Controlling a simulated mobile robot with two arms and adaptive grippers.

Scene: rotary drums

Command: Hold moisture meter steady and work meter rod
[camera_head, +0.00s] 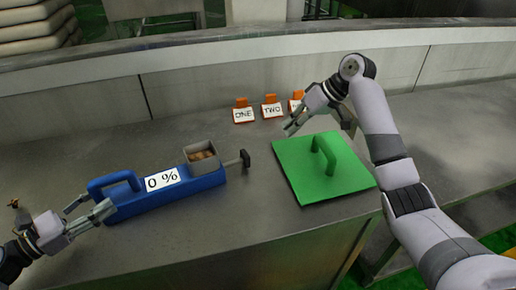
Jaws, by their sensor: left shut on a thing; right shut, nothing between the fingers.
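The blue moisture meter (208,182) lies on the metal table at the left, with a label reading "0 %" (162,180). Its open box (201,156) holds brown pieces. The meter rod (236,162) sticks out of its right end and ends in a dark crosspiece. My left gripper (90,207) is shut on the meter at its left end, near the blue handle (113,181). My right gripper (291,127) is shut and empty, above the table to the right of the rod and apart from it.
A green plate with a handle (340,186) lies right of the meter. Orange-and-white cards stand at the back, reading "ONE" (243,114) and "TWO" (271,110); a third is partly hidden by my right gripper. A raised metal wall (200,75) runs behind. The table between meter and green plate is clear.

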